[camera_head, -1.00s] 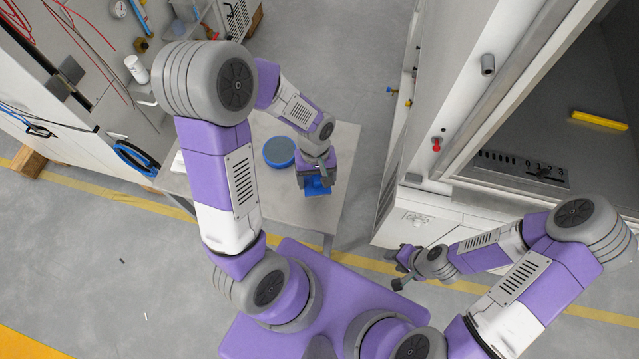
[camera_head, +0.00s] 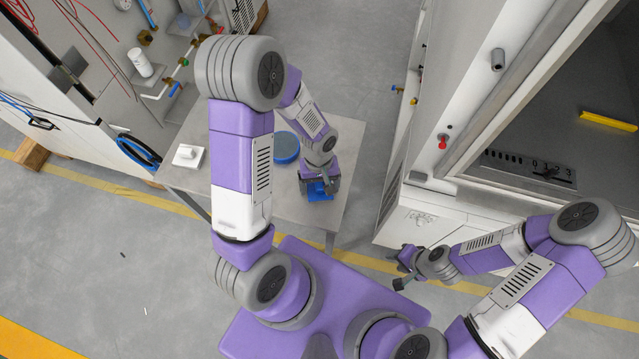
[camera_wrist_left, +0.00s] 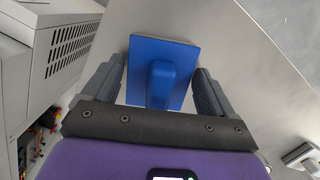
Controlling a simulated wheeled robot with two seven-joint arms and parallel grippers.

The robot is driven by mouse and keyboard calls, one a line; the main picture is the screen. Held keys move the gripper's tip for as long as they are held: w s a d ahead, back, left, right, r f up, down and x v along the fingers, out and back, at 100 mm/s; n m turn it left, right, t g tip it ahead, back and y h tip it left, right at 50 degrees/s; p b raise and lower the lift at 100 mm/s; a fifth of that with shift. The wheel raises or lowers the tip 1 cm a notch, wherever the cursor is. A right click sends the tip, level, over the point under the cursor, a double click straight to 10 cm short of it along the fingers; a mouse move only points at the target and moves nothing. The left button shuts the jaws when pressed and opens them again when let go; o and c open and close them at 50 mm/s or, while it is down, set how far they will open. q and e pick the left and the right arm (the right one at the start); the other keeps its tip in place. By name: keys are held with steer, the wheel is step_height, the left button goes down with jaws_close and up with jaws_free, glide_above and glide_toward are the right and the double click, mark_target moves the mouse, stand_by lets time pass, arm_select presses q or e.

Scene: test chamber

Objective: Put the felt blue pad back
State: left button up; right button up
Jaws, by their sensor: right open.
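The blue pad (camera_head: 319,190) is a flat square with a raised blue block, like a handle, on top. It lies at the near part of the grey table (camera_head: 348,150). My left gripper (camera_head: 318,182) is over it, pointing down. In the left wrist view the pad (camera_wrist_left: 162,72) shows between the two fingers of the left gripper (camera_wrist_left: 160,95), which are apart with a gap on each side of the raised block. My right gripper (camera_head: 402,268) is open and empty, away from the table, in front of the grey cabinet.
A round blue container (camera_head: 285,147) stands on the table just behind the left gripper. A white block-like item (camera_head: 188,156) sits at the table's left end. A grey cabinet (camera_head: 425,215) with an open chamber is at right; a yellow bar (camera_head: 608,121) lies inside it.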

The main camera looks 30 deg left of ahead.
arm_select(q)
steer(key=shift+o, duration=0.9)
steer(key=shift+r, duration=0.1)
steer(key=shift+r+p, duration=0.25)
steer(key=shift+p, duration=0.05)
step_height(320, 180, up, 12)
steer(key=w+a+p, duration=0.1)
steer(key=shift+w+f+p, duration=0.2)
steer(key=shift+p, duration=0.2)
steer(key=shift+s, duration=0.1)
